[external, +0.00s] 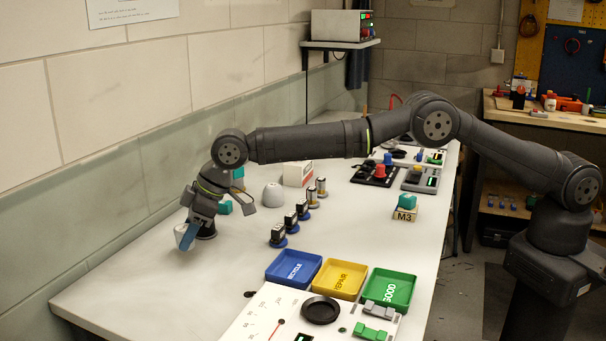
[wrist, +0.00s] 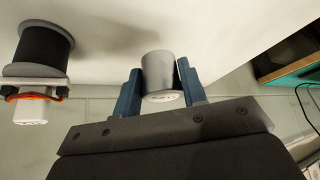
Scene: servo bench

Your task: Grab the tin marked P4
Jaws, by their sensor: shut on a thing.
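A small grey tin (wrist: 158,72) sits between the two blue fingers of my gripper (wrist: 157,82) in the wrist view. My gripper is shut on this tin. In the external view my gripper (external: 188,234) is low over the far left part of the white bench, with the pale tin (external: 181,234) partly hidden by a blue finger.
A black spool-like part (external: 207,231) stands close beside my gripper; a black spool (wrist: 42,48) also shows at left in the wrist view. A teal block (external: 225,208) and a grey dome (external: 273,195) stand behind. Blue (external: 270,279), yellow and green trays lie nearer. The bench's left front is clear.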

